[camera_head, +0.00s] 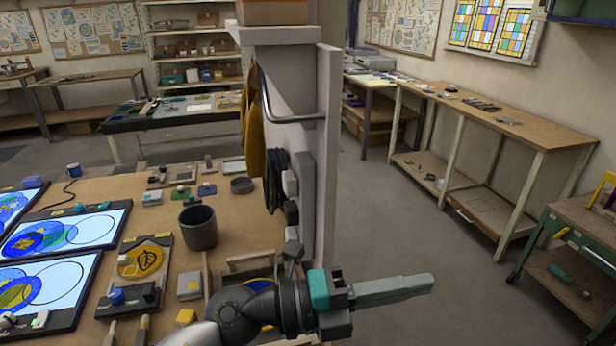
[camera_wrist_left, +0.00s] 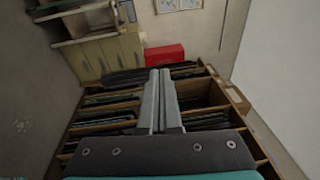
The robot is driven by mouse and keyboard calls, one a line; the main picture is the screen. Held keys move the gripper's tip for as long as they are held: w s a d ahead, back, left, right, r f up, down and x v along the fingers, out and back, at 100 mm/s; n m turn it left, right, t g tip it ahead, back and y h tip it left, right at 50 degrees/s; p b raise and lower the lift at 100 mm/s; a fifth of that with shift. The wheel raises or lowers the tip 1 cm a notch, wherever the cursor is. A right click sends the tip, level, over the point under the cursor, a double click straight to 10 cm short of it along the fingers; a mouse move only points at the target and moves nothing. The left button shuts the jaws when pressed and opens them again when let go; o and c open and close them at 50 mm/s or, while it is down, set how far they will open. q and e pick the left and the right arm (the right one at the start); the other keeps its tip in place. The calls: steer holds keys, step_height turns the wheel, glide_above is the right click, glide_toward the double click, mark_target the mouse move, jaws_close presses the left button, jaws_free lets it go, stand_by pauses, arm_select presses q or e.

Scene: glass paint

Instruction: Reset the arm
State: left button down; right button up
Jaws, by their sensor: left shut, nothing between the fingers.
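My left gripper (camera_head: 395,288) reaches in from the bottom of the head view and points right, past the end of the work table (camera_head: 110,193). Its fingers are together with nothing between them. The left wrist view also shows the left gripper (camera_wrist_left: 161,75) with its grey fingers side by side. In that view the fingers point over a wooden rack (camera_wrist_left: 190,100) of dark flat sheets. My right gripper is not in the head view.
A pale upright panel (camera_head: 327,150) stands close behind my left arm. The table holds a dark cup (camera_head: 199,228), lit panels (camera_head: 68,229) and small tools. Open floor (camera_head: 400,220) lies to the right, before a long workbench (camera_head: 520,122) and a green cart (camera_head: 575,240).

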arm_select(q)
steer(key=w+a+r+n+t+h, duration=0.1)
steer(key=w+a+r+n+t, duration=0.35)
steer(key=n+t, duration=0.3)
steer(key=w+a+n+t+y, duration=0.5)
steer(key=a+n+t+y, duration=0.45)
steer(key=n, duration=0.35)
steer(key=s+a+f+n+g+y, duration=0.2)
steer(key=a+f+n+g+y, duration=0.3)
steer(key=a+f+n+y, duration=0.8)
steer(key=s+a+f+g+h, duration=0.25)
steer(key=s+f+g, duration=0.85)
steer(key=s+f, duration=0.65)
steer(key=s+d+f+g+b, duration=0.1)
steer(key=s+f+b, duration=0.1)
steer(key=f, duration=1)
steer(key=s+f+b, duration=0.2)
steer(key=f, duration=1)
steer(key=s+a+f+g+b, duration=0.1)
steer(key=s+f+b, duration=0.3)
steer(key=s+f, duration=1.1)
step_height(320, 180, down, 3)
steer(key=shift+s+a+f+m, duration=0.1)
steer(key=shift+s+a+m, duration=0.3)
steer(key=shift+a, duration=0.4)
